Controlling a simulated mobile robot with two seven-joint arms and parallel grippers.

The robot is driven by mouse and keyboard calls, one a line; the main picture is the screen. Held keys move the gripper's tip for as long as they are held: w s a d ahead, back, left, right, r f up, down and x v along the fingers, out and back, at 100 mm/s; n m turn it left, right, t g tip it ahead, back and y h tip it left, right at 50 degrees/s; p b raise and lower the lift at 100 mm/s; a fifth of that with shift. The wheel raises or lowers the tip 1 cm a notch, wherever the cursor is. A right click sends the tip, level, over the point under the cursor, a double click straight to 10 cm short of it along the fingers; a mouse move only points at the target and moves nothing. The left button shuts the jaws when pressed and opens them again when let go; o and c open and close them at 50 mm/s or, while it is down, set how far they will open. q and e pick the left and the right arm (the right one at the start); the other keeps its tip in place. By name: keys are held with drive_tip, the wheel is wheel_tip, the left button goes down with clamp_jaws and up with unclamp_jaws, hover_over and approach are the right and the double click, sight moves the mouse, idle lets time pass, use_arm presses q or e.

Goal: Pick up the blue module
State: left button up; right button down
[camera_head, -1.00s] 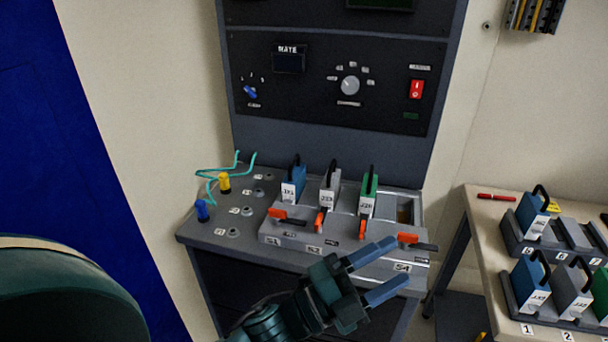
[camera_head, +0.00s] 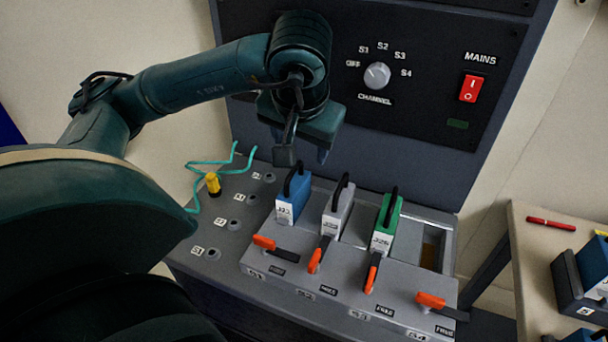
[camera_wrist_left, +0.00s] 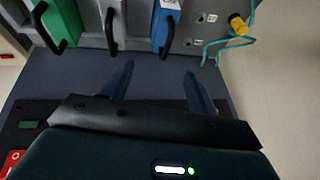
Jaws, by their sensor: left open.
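The blue module (camera_head: 291,206) with a black loop handle stands upright in the leftmost slot of the grey bench unit. In the left wrist view the blue module (camera_wrist_left: 166,24) is at the top, its handle pointing toward my fingers. My left gripper (camera_head: 304,155) is open and empty, above the blue module's handle and apart from it. In the left wrist view my left gripper's fingers (camera_wrist_left: 158,70) lie either side of the handle's line, short of it. My right gripper is not in view.
A grey module (camera_head: 335,215) and a green module (camera_head: 386,228) stand in the neighbouring slots; the rightmost slot is empty. Orange-tipped levers (camera_head: 264,242) line the front. A yellow plug (camera_head: 213,183) with teal cable is left. The control panel (camera_head: 430,110) rises behind.

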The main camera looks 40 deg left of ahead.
use_arm(q)
drive_tip(key=b, duration=0.4)
approach(298, 179)
drive_tip(key=shift+x, duration=1.15)
drive_tip(key=shift+w+a+f, duration=0.1)
drive_tip(key=shift+w+f, duration=0.15)
drive_tip(key=shift+f, duration=0.25)
drive_tip(key=x, duration=0.3)
drive_tip(key=shift+a+f+p, duration=0.1)
drive_tip(key=shift+f+p, duration=0.15)
drive_tip(key=shift+p, duration=0.1)
drive_tip(key=shift+w+a+f, duration=0.15)
drive_tip(key=shift+w+f, duration=0.05)
drive_tip(key=shift+f, duration=0.35)
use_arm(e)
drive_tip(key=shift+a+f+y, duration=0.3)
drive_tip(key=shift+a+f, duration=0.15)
use_arm(q)
drive_tip(key=shift+c, duration=0.3)
drive_tip(key=c, duration=1.1)
